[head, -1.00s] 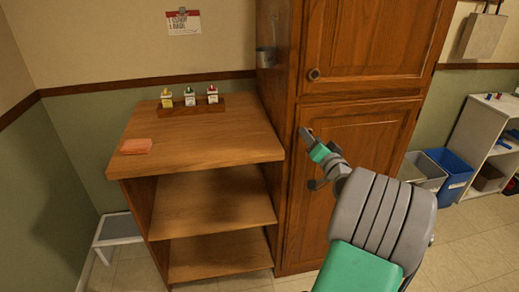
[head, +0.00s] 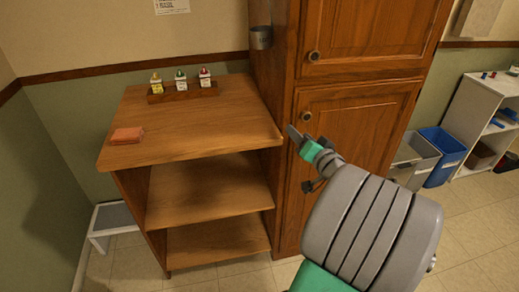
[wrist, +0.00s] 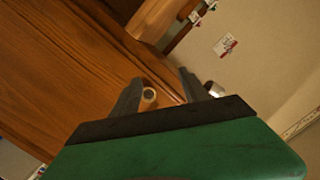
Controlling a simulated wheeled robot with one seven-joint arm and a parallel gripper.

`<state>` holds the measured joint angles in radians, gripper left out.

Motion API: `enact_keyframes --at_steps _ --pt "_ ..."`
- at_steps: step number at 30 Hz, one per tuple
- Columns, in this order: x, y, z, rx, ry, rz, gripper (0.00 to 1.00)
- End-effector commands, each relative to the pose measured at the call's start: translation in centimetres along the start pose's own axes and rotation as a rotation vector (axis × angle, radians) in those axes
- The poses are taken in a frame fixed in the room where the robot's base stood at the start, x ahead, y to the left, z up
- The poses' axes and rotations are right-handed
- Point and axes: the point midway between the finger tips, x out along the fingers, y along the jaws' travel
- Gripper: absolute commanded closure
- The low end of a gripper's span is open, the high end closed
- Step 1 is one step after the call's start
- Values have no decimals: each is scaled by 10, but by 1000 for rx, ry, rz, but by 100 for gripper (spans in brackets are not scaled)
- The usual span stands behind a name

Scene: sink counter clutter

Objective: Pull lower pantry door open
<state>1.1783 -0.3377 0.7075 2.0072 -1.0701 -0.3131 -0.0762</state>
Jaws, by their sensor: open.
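The tall brown wooden pantry has a lower door (head: 345,125) with a small round knob (head: 307,115) near its upper left corner. The lower door looks closed. My gripper (head: 295,134) is in front of the pantry, with its visible finger just below and left of the knob in the head view. In the wrist view, my gripper (wrist: 160,80) has its two dark fingers spread. A round knob (wrist: 149,95) shows between them, closer to the left finger. I see no clear contact, and the depth gap cannot be judged.
A wooden shelf unit (head: 210,205) stands left of the pantry, holding an orange block (head: 127,135) and a rack of small bottles (head: 182,92). The upper door (head: 370,35) is closed. Grey (head: 412,160) and blue (head: 442,155) bins stand at right.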

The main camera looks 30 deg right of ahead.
Motion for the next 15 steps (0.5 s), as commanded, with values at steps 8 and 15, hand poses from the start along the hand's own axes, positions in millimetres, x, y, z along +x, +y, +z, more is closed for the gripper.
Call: enact_keyframes --at_steps 8,15 --pt "14 -48 43 -97 -207 -17 47" --pt "14 -81 81 -183 -374 -16 47"
